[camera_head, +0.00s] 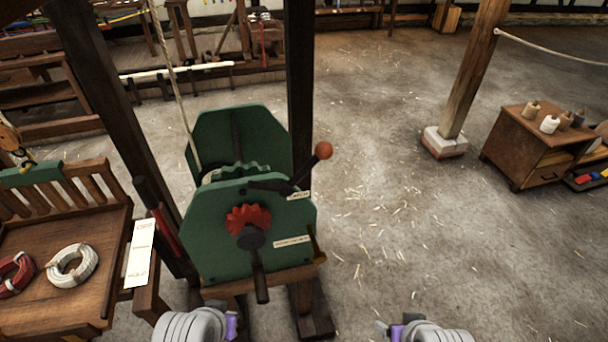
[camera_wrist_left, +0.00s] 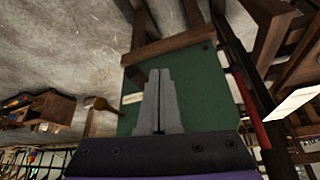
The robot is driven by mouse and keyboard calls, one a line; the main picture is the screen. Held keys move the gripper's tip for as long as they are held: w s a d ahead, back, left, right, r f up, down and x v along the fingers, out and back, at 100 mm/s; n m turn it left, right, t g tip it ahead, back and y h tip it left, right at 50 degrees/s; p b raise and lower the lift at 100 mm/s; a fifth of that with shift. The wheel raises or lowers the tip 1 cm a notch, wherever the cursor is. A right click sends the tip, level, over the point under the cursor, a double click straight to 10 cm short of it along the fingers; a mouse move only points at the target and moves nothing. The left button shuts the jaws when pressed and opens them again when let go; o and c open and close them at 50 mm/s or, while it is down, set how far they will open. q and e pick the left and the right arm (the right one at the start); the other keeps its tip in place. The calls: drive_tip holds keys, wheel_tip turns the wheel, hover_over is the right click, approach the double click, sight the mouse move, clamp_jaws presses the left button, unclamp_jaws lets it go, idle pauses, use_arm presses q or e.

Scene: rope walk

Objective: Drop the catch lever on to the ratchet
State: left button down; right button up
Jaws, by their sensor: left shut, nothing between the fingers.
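The catch lever (camera_head: 300,169) is a dark bar with an orange ball at its upper right end. It is tilted up on the front of the green winch (camera_head: 205,245). Its dark lower left end is above the red toothed ratchet (camera_head: 248,217), and a narrow strip of green seems to show between them. A dark crank handle (camera_head: 260,280) hangs below the ratchet hub. My left gripper (camera_wrist_left: 160,72) is shut and empty, with the green plate behind it in the left wrist view. My right gripper (camera_head: 382,328) is low in the head view, away from the lever; its fingers are unclear.
Dark posts (camera_head: 299,75) stand close around the winch. A wooden bench (camera_head: 60,215) with a white rope coil (camera_head: 73,265) and a red coil is at left. A white card (camera_head: 140,253) lies beside it. The straw-strewn floor (camera_head: 430,230) at right is clear, up to a wooden cabinet (camera_head: 525,150).

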use_arm(q)
drive_tip(key=w+d+r+m+t+y+b, duration=0.2)
drive_tip(key=w+d+r+m, duration=0.1)
drive_tip(key=w+m, duration=0.35)
drive_tip(key=w+d+r+m+t+y+b, duration=0.1)
drive_tip(key=w+d+r+m+y+b, duration=0.15)
drive_tip(key=w+m, duration=0.45)
drive_tip(key=w+d+r+m+t, duration=0.2)
drive_tip(key=d+r+m+t, duration=0.2)
drive_tip(key=d, duration=0.5)
drive_tip(key=w+d+r+m+t+b, duration=0.1)
drive_tip(key=w+d+r+m+t, duration=0.2)
drive_tip(key=d+r+m, duration=0.5)
drive_tip(key=shift+w+d+r+t+h+b, duration=0.3)
drive_tip(key=shift+d+t+h, duration=0.1)
drive_tip(key=shift+d, duration=0.85)
drive_tip(key=shift+m, duration=0.25)
